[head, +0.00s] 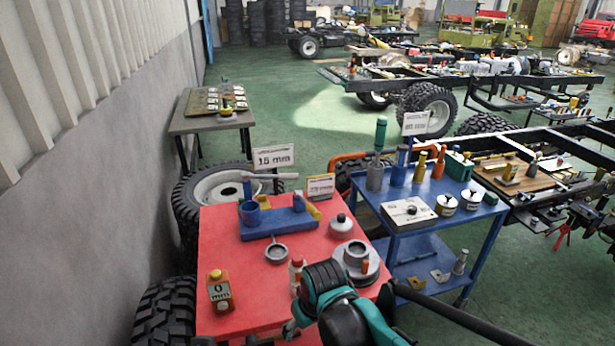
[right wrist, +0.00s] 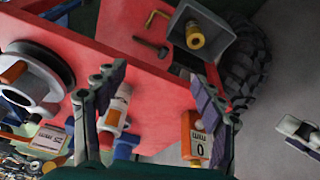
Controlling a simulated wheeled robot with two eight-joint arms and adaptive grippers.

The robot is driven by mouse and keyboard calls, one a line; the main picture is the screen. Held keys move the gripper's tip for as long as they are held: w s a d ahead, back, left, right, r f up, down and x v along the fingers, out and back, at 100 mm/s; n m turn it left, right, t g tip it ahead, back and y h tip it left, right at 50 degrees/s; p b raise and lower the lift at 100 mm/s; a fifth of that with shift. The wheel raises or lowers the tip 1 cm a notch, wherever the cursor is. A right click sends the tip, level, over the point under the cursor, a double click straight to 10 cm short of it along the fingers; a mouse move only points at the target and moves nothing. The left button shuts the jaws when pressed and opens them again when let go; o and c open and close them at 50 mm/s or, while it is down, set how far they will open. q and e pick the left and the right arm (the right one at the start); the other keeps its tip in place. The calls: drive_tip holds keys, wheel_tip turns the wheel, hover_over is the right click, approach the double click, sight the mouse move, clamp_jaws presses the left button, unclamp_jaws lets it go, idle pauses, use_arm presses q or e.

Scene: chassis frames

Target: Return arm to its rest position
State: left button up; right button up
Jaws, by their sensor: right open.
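My right arm (head: 345,305), teal and black, reaches in over the front right of the red table (head: 255,285). Its gripper is mostly hidden behind the wrist in the head view. In the right wrist view my right gripper (right wrist: 158,78) is open, its two fingers spread over the red tabletop. Nothing is held between them. A white and orange bottle (right wrist: 118,108) shows beside the left finger, and an orange "0 mm" block (right wrist: 195,140) beside the right finger. I cannot tell whether the fingers touch either. My left gripper is not in view.
A blue cart (head: 408,232) with tools and cans stands to the right. The red table holds a blue fixture (head: 280,224), a grey flanged part (head: 355,262) and the "0 mm" block (head: 220,292). Tyres and a wall (head: 90,190) border the left.

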drive_tip(key=s+d+r+m+t, duration=0.1)
drive_tip(key=s+d+m+t, duration=0.1)
drive_tip(key=d, duration=0.7)
drive_tip(key=s+d+r+m+t+h, duration=0.1)
drive_tip(key=s+d+r+m+t, duration=0.1)
drive_tip(key=s+d+m, duration=0.2)
drive_tip(key=s+d, duration=0.3)
drive_tip(key=d, duration=0.2)
drive_tip(key=shift+d+r, duration=0.2)
